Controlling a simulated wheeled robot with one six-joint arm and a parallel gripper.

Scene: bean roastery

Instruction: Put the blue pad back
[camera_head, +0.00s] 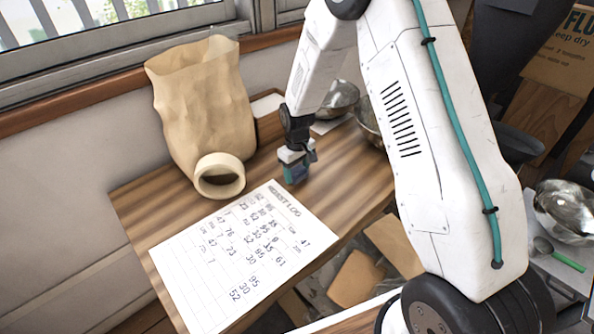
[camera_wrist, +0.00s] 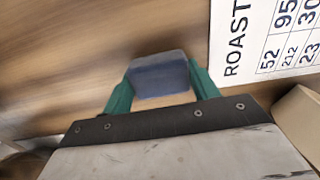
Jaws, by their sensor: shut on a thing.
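The blue pad (camera_wrist: 160,76) is a small block with a blue face, held between the two green fingers of my gripper (camera_wrist: 160,92) in the wrist view. In the head view my gripper (camera_head: 296,170) is low over the wooden table, to the right of the tan bag, and the blue pad (camera_head: 293,175) shows at its tip. I cannot tell whether the pad touches the tabletop. The fingers hide its sides.
A roast log sheet (camera_head: 240,255) lies on the wooden table (camera_head: 135,192). Metal bowls (camera_head: 340,99) are behind my arm. Bare wood lies around the gripper.

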